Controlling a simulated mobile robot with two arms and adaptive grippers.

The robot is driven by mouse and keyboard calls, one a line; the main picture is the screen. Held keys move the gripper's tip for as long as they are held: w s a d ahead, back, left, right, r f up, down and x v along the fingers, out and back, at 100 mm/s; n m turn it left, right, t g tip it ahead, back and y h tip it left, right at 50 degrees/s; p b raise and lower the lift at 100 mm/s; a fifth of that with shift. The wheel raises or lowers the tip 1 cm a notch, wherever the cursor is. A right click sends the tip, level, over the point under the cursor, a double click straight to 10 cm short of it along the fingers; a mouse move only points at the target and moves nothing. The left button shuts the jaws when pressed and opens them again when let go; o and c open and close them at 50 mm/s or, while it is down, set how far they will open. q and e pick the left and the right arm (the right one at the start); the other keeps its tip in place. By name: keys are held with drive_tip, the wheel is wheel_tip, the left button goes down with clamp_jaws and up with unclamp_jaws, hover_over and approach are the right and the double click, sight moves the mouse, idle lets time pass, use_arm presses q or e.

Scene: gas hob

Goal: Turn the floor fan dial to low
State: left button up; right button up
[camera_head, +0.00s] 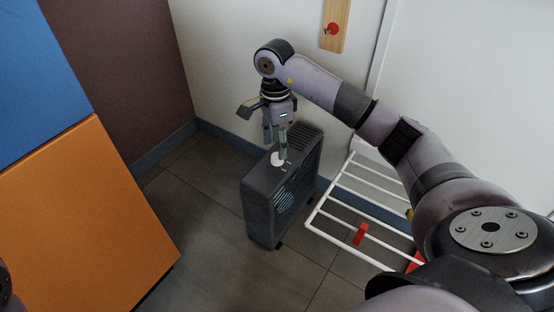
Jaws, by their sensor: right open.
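The floor fan (283,189) is a dark grey upright box with a grille on its side, standing on the tiled floor in the middle of the view. Its dial (277,158) is a small white knob on the top face, with small light marks beside it. My right gripper (275,147) points down over the fan's top, with its fingertips just above or at the dial. It is open; I cannot tell whether a finger touches the dial. My left gripper is not in view.
A white drying rack (345,207) with red clips stands close to the fan's right. An orange cabinet (90,225) and a blue panel (40,75) are at the left. A wooden board with a red knob (333,29) hangs on the wall. Floor left of the fan is clear.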

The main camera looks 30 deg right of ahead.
sight(277, 155)
drive_tip(key=shift+s+f+b, duration=0.1)
drive_tip(key=shift+f+b, duration=0.55)
drive_tip(key=shift+f, duration=1.2)
drive_tip(key=shift+c, duration=0.3)
drive_tip(key=shift+r, duration=0.1)
drive_tip(key=c, duration=1.1)
